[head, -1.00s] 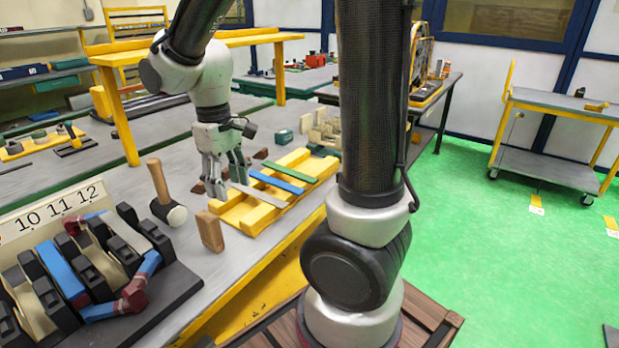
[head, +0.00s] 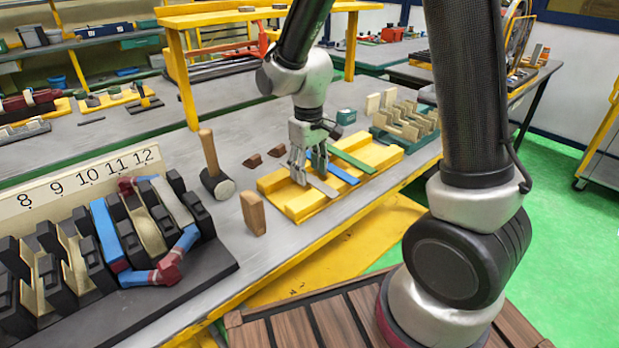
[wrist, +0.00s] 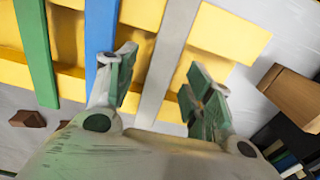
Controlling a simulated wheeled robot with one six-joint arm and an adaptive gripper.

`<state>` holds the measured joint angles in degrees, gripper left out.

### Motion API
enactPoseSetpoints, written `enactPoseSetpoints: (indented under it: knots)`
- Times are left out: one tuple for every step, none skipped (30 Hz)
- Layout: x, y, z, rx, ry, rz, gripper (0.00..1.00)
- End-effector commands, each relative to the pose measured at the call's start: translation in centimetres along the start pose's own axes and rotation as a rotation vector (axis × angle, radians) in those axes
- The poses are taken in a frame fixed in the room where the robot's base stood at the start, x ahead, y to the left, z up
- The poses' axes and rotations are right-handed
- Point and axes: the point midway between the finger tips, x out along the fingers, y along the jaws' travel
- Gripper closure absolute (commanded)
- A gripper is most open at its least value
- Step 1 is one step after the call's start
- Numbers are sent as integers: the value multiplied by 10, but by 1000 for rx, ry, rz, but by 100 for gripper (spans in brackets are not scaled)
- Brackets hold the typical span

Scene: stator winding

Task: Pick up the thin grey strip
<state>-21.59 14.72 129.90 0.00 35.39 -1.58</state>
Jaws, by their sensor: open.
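The thin grey strip (head: 321,186) lies across the yellow rack (head: 303,206), at its near-left end beside the blue strip (head: 343,174) and green strip (head: 353,162). My gripper (head: 307,172) is open and points down just over the far part of the grey strip. In the wrist view the grey strip (wrist: 168,50) runs between the two open fingers of my gripper (wrist: 162,88). The left finger overlaps the edge of the blue strip (wrist: 103,30) there. Whether the fingers touch the rack or strips I cannot tell.
A wooden block (head: 253,214) and a mallet (head: 216,176) stand left of the rack. Dark red-brown wedges (head: 264,156) lie behind it. The black slotted fixture (head: 130,235) fills the left. A green holder (head: 408,122) stands at the right.

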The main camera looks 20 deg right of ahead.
Motion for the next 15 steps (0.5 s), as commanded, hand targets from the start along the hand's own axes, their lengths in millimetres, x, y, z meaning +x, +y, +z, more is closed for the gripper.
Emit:
enactPoseSetpoints:
  knots:
    - [3, 0, 0, 0, -1, 0, 48]
    - [4, 0, 0, 0, -1, 0, 48]
    - [4, 0, 0, 0, 0, 0, 48]
    - [4, 0, 0, 0, 0, 0, 48]
    - [4, 0, 0, 0, 0, 0, 48]
    - [4, 0, 0, 0, 0, 0, 48]
    - [4, 0, 0, 0, 0, 0, 48]
    - [4, 0, 0, 0, 0, 0, 48]
    - [4, 0, 0, 0, 0, 0, 55]
    - [4, 0, 0, 0, 0, 0, 61]
    - [4, 0, 0, 0, 0, 0, 66]
    - [4, 0, 0, 0, 0, 0, 74]
    - [4, 0, 0, 0, 0, 0, 79]
    - [4, 0, 0, 0, 0, 0, 85]
    - [4, 0, 0, 0, 0, 0, 92]
